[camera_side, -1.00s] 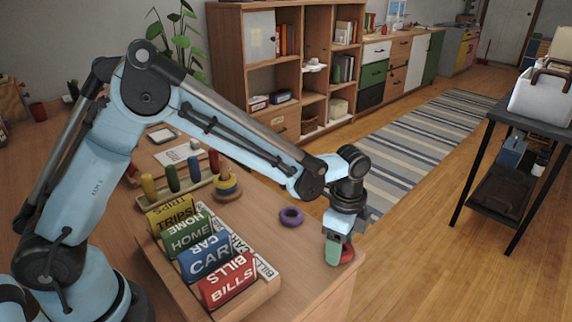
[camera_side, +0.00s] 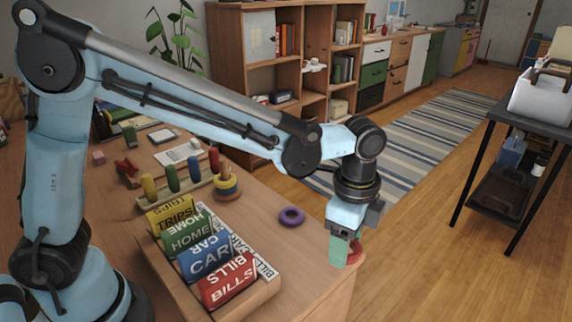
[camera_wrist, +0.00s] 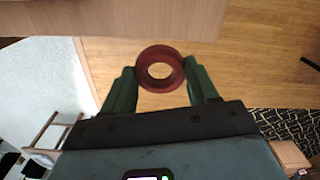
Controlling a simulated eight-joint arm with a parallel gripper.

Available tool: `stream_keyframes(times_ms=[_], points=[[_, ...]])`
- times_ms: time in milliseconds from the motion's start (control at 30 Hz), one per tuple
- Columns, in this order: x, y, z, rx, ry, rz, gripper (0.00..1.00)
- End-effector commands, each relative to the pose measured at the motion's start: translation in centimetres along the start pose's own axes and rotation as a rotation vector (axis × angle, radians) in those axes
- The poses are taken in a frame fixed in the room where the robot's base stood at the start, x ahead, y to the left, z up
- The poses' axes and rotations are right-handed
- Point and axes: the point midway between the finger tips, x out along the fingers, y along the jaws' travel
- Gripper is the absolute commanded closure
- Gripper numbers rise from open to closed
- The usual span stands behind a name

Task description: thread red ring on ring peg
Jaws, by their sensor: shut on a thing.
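My gripper (camera_side: 344,245) is at the right front end of the desk, pointing down. Its green fingers are shut on the red ring (camera_side: 355,251), which is partly hidden behind them. In the wrist view the red ring (camera_wrist: 160,50) sits between the two fingertips (camera_wrist: 162,75), its hole open to view.
A purple ring (camera_side: 291,216) lies flat on the desk left of my gripper. A wooden tray (camera_side: 262,294) holds labelled blocks in front of the colored pegs (camera_side: 172,179). The desk edge is close beneath my gripper, with floor beyond. Bare desktop lies around the purple ring.

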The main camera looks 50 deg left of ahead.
Motion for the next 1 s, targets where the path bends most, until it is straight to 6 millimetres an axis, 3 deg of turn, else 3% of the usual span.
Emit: stream_keyframes(times_ms=[100, 267, 367, 467, 667, 800, 1000], points=[[-1.3, 2.0, -0.9, 0.003, 0.000, 0.000, 0.70], [-2.4, 3.5, -1.7, 0.001, 0.000, 0.000, 0.70], [-2.8, 3.6, -1.6, -0.015, 0.000, 0.000, 0.70], [-3.1, 2.4, -0.4, -0.064, 0.000, 0.000, 0.70], [-3.9, -2.6, 5.5, -0.258, 0.000, 0.000, 0.70], [-4.5, -5.8, 11.0, -0.416, 0.000, 0.000, 0.70], [-5.5, -8.7, 19.5, -0.637, 0.001, 0.000, 0.70]])
